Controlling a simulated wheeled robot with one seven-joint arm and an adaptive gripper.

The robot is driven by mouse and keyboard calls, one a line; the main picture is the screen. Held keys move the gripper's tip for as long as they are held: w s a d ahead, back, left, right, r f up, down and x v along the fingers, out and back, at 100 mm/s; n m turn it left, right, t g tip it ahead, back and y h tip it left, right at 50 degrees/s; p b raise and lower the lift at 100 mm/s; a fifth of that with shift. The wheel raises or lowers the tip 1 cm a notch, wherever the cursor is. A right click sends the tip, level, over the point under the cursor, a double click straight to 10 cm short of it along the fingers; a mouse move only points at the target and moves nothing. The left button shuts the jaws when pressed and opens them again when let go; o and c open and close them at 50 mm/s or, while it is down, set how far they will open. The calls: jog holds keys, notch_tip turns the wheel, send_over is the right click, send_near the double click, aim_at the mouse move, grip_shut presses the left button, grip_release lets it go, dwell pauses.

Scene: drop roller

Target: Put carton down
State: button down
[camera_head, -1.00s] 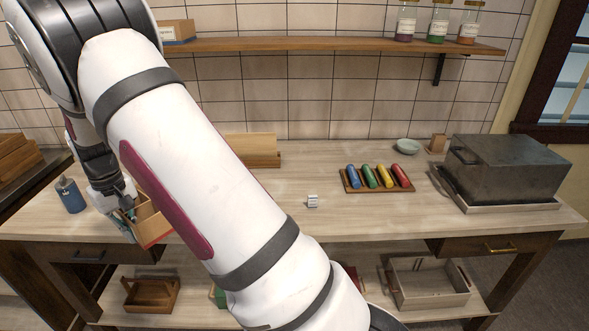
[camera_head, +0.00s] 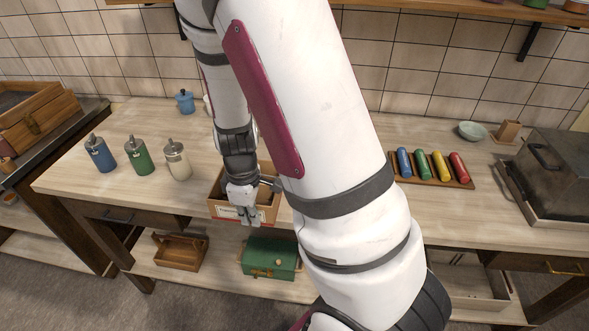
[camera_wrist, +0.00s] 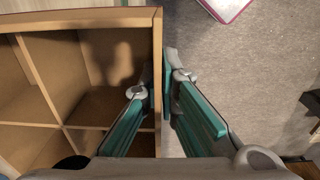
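The carton (camera_head: 214,207) is an open brown box with a red and white label, at the counter's front edge in the head view. In the wrist view its inside (camera_wrist: 60,50) is split into compartments that look empty where visible. My gripper (camera_head: 250,215) is shut on one carton wall, with one finger inside and one outside; the fingers also show in the wrist view (camera_wrist: 166,85). My arm hides the carton's right part. I cannot tell whether its base touches the counter (camera_head: 110,190).
Blue (camera_head: 100,155), green (camera_head: 139,157) and cream (camera_head: 177,160) bottles stand left of the carton. A tray of coloured cylinders (camera_head: 437,182) and a dark metal box (camera_head: 550,170) are at right. A green case (camera_head: 270,258) and wooden tote (camera_head: 180,252) sit on the lower shelf.

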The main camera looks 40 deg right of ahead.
jog(key=w+d, duration=0.2)
jog(key=d, duration=0.1)
jog(key=w+d+f, duration=0.1)
jog(key=w+d, duration=0.2)
jog(key=d, duration=0.1)
jog(key=w+d, duration=0.2)
jog(key=d, duration=0.2)
jog(key=shift+w+f+p, duration=0.15)
jog(key=shift+w+p, duration=0.25)
jog(key=shift+w+d+f+p, duration=0.1)
jog(key=shift+f+p, duration=0.3)
jog(key=shift+f, duration=1.35)
jog(key=shift+f, duration=0.1)
jog(key=c, duration=2.1)
grip_release()
jog(key=o, duration=0.3)
